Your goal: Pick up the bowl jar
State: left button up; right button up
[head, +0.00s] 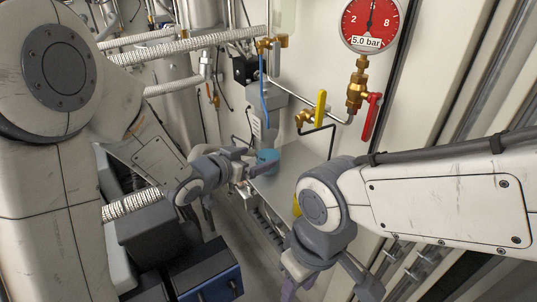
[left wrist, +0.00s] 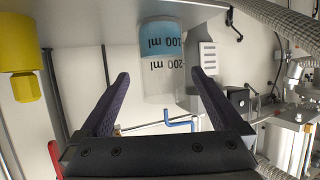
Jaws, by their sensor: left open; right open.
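The bowl jar (head: 267,158) stands on a grey shelf (head: 276,180) in the head view, its lower part blue. The left wrist view is upside down and shows the jar (left wrist: 163,58) as a clear cylinder with blue liquid and marks "100 ml" and "200 ml". My left gripper (head: 242,170) is open and empty just left of the jar. In the left wrist view its fingers (left wrist: 160,76) lie on either side of the jar, which appears beyond the tips. My right gripper (head: 325,287) is open at the bottom edge, partly cut off, away from the jar.
A yellow-handled valve (head: 321,106), a red-handled valve (head: 371,117) and a pressure gauge (head: 371,22) reading 5.0 bar are on the right wall. A blue tube (head: 264,98) runs above the jar. Braided hoses (head: 190,46) cross the upper left. A yellow fitting (left wrist: 24,74) is left in the wrist view.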

aim_at(268, 155)
pick_arm(q)
jog(key=shift+x, duration=1.1)
jog(key=p+x, duration=0.2)
jog(key=x, duration=0.2)
jog(key=shift+w+f, duration=0.15)
jog(key=shift+f, duration=0.1)
jog(key=shift+w+d+f, duration=0.2)
jog(key=shift+w, duration=0.05)
jog(key=shift+c, duration=0.3)
jog(key=c, duration=1.4)
